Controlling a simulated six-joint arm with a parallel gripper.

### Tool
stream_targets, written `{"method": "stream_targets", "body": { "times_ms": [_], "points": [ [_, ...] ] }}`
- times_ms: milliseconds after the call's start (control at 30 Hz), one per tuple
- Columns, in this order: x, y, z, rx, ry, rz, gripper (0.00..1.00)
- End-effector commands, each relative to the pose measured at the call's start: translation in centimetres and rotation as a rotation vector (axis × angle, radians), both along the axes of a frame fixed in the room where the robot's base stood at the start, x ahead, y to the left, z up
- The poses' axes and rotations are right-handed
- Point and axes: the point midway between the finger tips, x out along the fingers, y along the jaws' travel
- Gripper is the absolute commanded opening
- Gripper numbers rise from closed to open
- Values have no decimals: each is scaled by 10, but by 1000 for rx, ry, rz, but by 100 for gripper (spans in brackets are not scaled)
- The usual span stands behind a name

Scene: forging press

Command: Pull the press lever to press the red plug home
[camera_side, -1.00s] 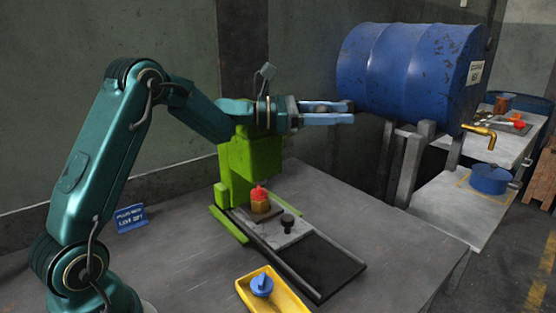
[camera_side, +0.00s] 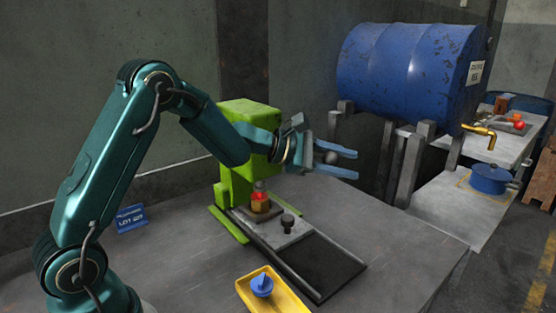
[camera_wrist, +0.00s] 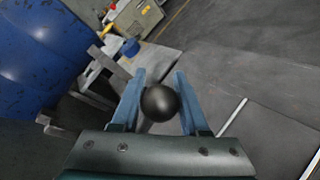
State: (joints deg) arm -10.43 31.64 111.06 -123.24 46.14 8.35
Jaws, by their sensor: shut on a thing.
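The green press (camera_side: 238,155) stands on the table. Its grey ram (camera_side: 260,185) is down on the red plug (camera_side: 260,197), which sits in a brass-coloured piece on the press's sliding plate. Only a little red shows beneath the ram. My gripper (camera_side: 348,164) is at the right of the press, shut on the dark lever knob (camera_side: 331,158). In the wrist view the round knob (camera_wrist: 160,103) sits between both fingers. The lever's rod is hidden.
A yellow tray (camera_side: 296,303) with a blue knobbed piece (camera_side: 262,285) lies in front. A dark small knob (camera_side: 287,222) stands on the slide. A blue barrel (camera_side: 405,70) is behind on the right, close beyond my gripper.

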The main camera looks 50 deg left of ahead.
Motion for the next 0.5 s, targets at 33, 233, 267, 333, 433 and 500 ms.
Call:
{"method": "stream_targets", "body": {
  "times_ms": [33,233,267,333,433,500],
  "points": [
    [-1,-2,-4,4,8,-3,0],
    [-1,-1,-5,14,6,-2,0],
    [-1,-1,-5,14,6,-2,0],
    [0,-1,-5,13,7,-1,0],
    [0,-1,-5,13,7,-1,0],
    [0,-1,-5,13,7,-1,56]
  ]
}}
